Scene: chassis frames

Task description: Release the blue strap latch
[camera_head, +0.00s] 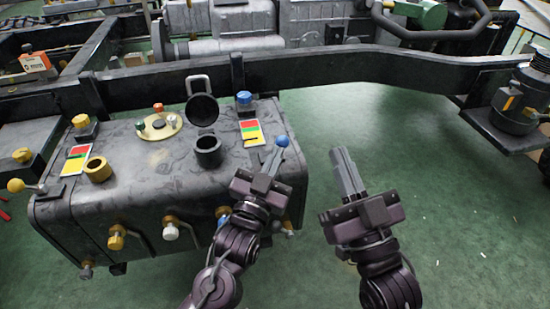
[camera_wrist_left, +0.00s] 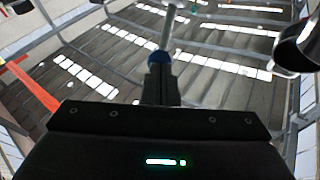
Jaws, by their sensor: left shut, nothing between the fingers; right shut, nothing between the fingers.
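A blue ball knob (camera_head: 281,141) shows at the right end of the dark tank (camera_head: 170,185), at the tips of my left gripper (camera_head: 273,158). In the left wrist view the blue knob (camera_wrist_left: 160,63) sits just beyond the shut fingers (camera_wrist_left: 161,82), with a grey rod above it. I cannot tell whether they touch. I cannot tell which blue part is the strap latch. My right gripper (camera_head: 345,165) is shut and empty, right of the tank.
A blue cap (camera_head: 244,97), an open black filler neck (camera_head: 208,150) and red-yellow-green labels are on the tank top. Yellow (camera_head: 116,238) and white (camera_head: 170,231) fittings are on its front. A chassis rail (camera_head: 330,68) runs behind. The green floor (camera_head: 440,180) at right is clear.

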